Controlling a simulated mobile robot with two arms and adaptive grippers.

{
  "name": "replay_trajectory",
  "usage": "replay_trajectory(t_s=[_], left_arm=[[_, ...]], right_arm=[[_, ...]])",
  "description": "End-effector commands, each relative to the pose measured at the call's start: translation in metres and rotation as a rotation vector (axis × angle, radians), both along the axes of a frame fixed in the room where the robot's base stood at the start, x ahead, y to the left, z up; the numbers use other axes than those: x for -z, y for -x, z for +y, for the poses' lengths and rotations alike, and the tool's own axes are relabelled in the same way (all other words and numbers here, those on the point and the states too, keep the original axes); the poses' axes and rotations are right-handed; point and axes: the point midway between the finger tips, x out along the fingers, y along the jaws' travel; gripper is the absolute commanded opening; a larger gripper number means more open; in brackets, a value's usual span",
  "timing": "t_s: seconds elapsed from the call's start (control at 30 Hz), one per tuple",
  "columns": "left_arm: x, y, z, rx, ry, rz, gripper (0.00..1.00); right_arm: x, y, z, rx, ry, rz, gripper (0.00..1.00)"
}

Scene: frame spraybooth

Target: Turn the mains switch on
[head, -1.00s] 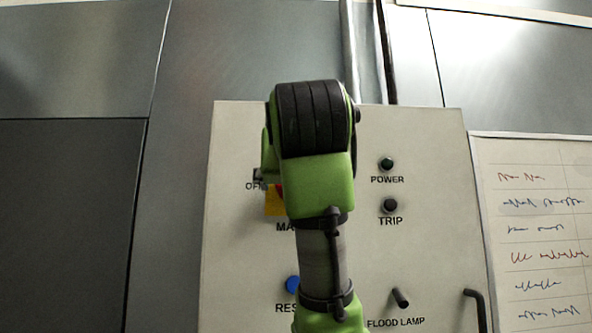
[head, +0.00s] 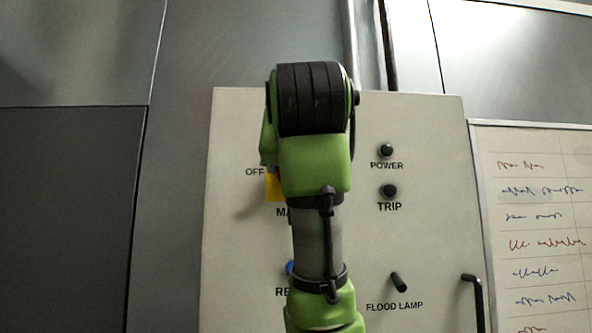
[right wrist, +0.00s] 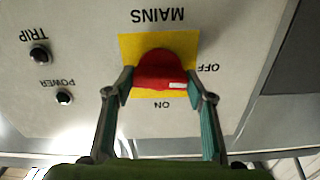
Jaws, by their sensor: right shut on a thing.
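The mains switch is a red knob (right wrist: 165,70) on a yellow plate (right wrist: 128,45), seen upside down in the right wrist view. Its white mark lies near the knob's edge on the ON side, slightly toward OFF. My right gripper (right wrist: 158,88) is shut on the knob, one finger at each side. In the head view my right arm covers most of the switch; part of the yellow plate (head: 274,188) shows beside it, and the fingertips are hidden. My left gripper is out of view.
The pale control panel (head: 430,230) also carries a dark green POWER lamp (head: 386,150), a dark TRIP lamp (head: 389,191), a FLOOD LAMP toggle (head: 398,282) and a partly hidden blue reset button (head: 290,267). A black handle (head: 478,300) is at lower right, beside a written sheet (head: 535,220).

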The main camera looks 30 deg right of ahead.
Motion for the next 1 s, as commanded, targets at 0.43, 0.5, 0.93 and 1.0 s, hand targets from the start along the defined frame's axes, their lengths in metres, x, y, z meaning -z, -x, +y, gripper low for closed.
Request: replay_trajectory(t_s=[0.43, 0.5, 0.93, 1.0], left_arm=[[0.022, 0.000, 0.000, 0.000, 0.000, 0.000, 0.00], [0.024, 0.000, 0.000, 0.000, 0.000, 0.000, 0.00], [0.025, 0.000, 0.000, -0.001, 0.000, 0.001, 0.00], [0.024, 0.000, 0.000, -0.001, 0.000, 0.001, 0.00]], right_arm=[[0.000, 0.000, 0.001, -0.003, -0.338, -0.212, 0.28], [0.000, 0.000, 0.001, -0.003, -0.395, -0.245, 0.28], [-0.002, 0.000, 0.001, -0.002, -0.743, -0.460, 0.28], [-0.002, 0.000, 0.001, -0.003, -0.800, -0.495, 0.28]])
